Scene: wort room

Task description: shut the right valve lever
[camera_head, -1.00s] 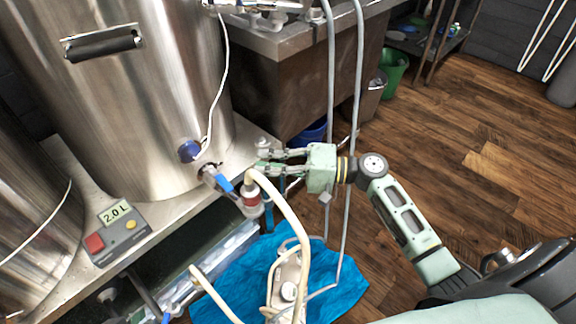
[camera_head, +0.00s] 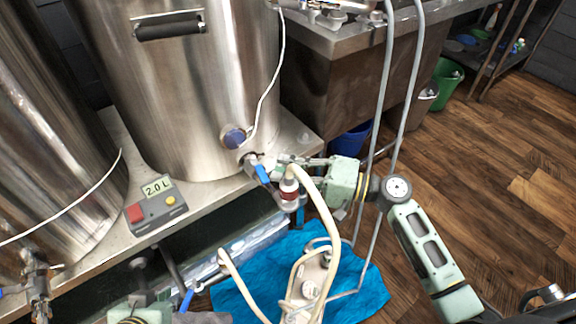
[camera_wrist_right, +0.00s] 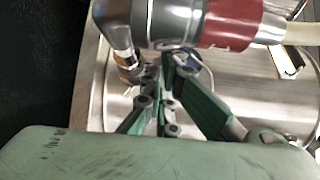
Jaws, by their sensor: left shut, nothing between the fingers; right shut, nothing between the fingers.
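The right valve (camera_head: 250,160) is on the front of the right steel kettle, low down. Its blue lever (camera_head: 262,173) points down and toward the front. A grey coupling with a red band (camera_head: 289,188) hangs beside it, with a cream hose. My right gripper (camera_head: 283,160) is shut and empty just behind and right of the lever; contact is unclear. In the right wrist view its fingers (camera_wrist_right: 160,88) are together below the grey coupling (camera_wrist_right: 165,22) and its red band (camera_wrist_right: 230,24). My left gripper (camera_head: 143,292) is shut at the bottom left, partly cut off.
The right kettle (camera_head: 190,100) and left kettle (camera_head: 50,150) stand on a steel bench. A control box (camera_head: 156,206) reading 2.0 L sits in front. Another valve (camera_head: 38,283) is at far left. A pump (camera_head: 308,285) stands on blue cloth (camera_head: 365,295). Grey hoses hang right.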

